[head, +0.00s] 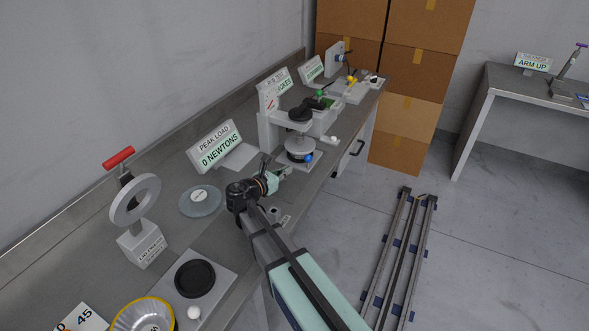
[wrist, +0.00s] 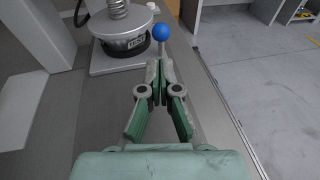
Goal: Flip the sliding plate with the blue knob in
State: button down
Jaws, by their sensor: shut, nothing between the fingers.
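The blue knob (wrist: 161,31) stands on a short stem just beyond my gripper's fingertips in the wrist view. In the head view the knob (head: 308,157) is at the front right of the press base. My gripper (wrist: 158,82) is shut and empty, pointing at the knob; I cannot tell if the tips touch its stem. In the head view my gripper (head: 285,172) is low beside the press. The round press plate (wrist: 123,30) has a dark band with a label and a spring above it. The sliding plate itself is hard to make out.
The press frame (head: 268,132) rises behind the plate. A "PEAK LOAD 0 NEWTONS" display (head: 215,146) stands to the left. A glass disc (head: 200,200) lies on the bench nearby. The bench's front edge is close on the right, with open floor (head: 480,240) beyond.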

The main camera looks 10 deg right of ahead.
jog(key=b+v, duration=0.1)
jog(key=v, duration=0.4)
jog(key=shift+r, duration=0.1)
jog(key=shift+w+r, duration=0.1)
